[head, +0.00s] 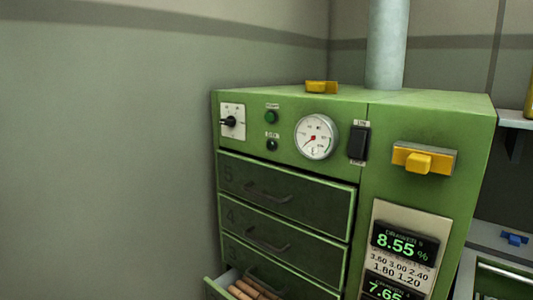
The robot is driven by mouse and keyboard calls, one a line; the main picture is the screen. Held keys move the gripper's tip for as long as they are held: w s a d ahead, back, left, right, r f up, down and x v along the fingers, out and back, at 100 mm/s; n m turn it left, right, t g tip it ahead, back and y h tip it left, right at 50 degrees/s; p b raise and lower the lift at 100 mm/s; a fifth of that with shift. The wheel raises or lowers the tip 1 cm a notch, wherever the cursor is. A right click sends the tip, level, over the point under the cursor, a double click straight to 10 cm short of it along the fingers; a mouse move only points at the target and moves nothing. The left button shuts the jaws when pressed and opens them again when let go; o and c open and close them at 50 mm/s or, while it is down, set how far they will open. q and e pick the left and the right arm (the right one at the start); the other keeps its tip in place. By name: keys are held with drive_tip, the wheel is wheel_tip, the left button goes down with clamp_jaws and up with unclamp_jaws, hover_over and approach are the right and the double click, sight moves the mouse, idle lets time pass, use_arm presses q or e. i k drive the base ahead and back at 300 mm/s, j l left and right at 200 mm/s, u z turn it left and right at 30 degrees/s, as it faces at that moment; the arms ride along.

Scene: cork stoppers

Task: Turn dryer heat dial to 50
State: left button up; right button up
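The green dryer (335,97) stands in the middle and right of the head view. Its heat dial is a black knob (229,121) on a white plate at the upper left of the front panel. The plate's markings are too small to read. The knob's pointer appears to point left. A round white gauge (316,137) with a red centre sits further right on the panel. Neither of my grippers is in view.
Closed drawers (285,188) lie below the panel, and a lower drawer (217,289) stands open with cork stoppers (251,289) inside. A yellow handle (424,160) juts from the right front. The wall side at left is clear.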

sight(230, 121)
drive_tip(key=j+u, duration=0.25)
drive_tip(key=j, duration=0.55)
drive_tip(key=j+u, duration=0.25)
drive_tip(key=j, duration=0.55)
